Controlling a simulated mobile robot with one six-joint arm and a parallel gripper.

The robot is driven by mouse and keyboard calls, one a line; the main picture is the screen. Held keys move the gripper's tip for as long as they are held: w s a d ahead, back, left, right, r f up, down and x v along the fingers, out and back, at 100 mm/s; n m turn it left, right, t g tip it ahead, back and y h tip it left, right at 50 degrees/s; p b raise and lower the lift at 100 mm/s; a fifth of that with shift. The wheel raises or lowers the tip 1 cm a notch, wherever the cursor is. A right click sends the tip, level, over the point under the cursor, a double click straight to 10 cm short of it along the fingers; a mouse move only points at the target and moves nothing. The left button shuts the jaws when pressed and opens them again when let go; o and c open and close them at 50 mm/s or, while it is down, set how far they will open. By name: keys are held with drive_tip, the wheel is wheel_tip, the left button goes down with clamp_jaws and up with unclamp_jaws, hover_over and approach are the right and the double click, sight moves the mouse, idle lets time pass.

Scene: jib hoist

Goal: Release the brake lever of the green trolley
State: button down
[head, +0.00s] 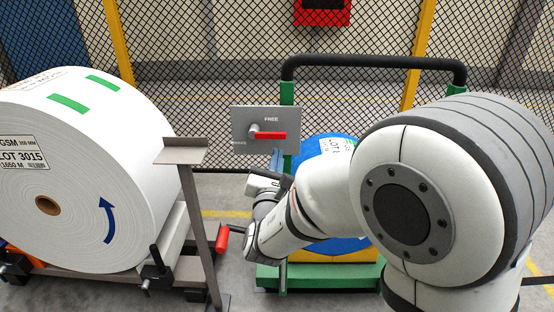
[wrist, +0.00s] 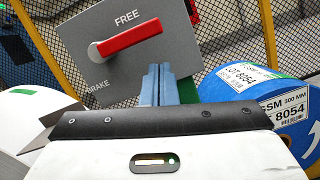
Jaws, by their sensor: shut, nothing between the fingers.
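The green trolley (head: 287,107) stands behind my arm, with a black top rail and a blue roll (head: 318,147) on it. Its grey brake plate (head: 240,121) reads FREE at top and BRAKE at lower left. The red lever (head: 271,136) lies roughly level, its pivot at left and its free end to the right. In the wrist view the lever (wrist: 130,38) slants up to the right. My gripper (head: 276,154) is shut and empty, its blue fingers (wrist: 157,70) just below the lever. A small gap shows between fingertips and lever; depth is unclear.
A large white roll (head: 100,180) rests on a stand at left. A grey post with a flat top plate (head: 185,151) rises between it and my gripper, near a red handle (head: 222,239). A mesh fence (head: 200,40) with yellow posts runs behind.

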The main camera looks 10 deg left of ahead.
drive_tip(key=w+d+f+b+v, duration=0.15)
drive_tip(key=b+v, duration=0.35)
drive_tip(key=v, duration=0.5)
drive_tip(key=d+r+m+g+h+p, duration=0.55)
drive_tip(key=d+m+h+p, duration=0.35)
drive_tip(key=d, duration=0.5)
drive_tip(key=s+d+r+m+g+h+p, duration=0.1)
drive_tip(key=s+d+r+m+g+p, duration=0.1)
drive_tip(key=s+d+m+g+p, duration=0.3)
drive_tip(key=s+d+r+m+g+h+p, duration=0.1)
drive_tip(key=s+d+r+m+g+p, duration=0.15)
drive_tip(key=d+m+g+p, duration=0.35)
drive_tip(key=s+a+r+m+y+p, duration=0.1)
drive_tip(key=s+r+m+y+p, duration=0.2)
drive_tip(key=r+m+y+p, duration=0.2)
drive_tip(key=s+a+r+m+g+y+p, duration=0.1)
drive_tip(key=s+a+r+m+y+p, duration=0.1)
drive_tip(key=r+m+y+p, duration=0.3)
wheel_tip(320, 180, up, 4)
drive_tip(key=s+m+p, duration=0.1)
drive_tip(key=m+p, duration=0.1)
drive_tip(key=p, duration=0.3)
drive_tip(key=shift+s+a+m+p, duration=0.2)
drive_tip(key=shift+s+m+p, duration=0.05)
drive_tip(key=shift+m+p, duration=0.15)
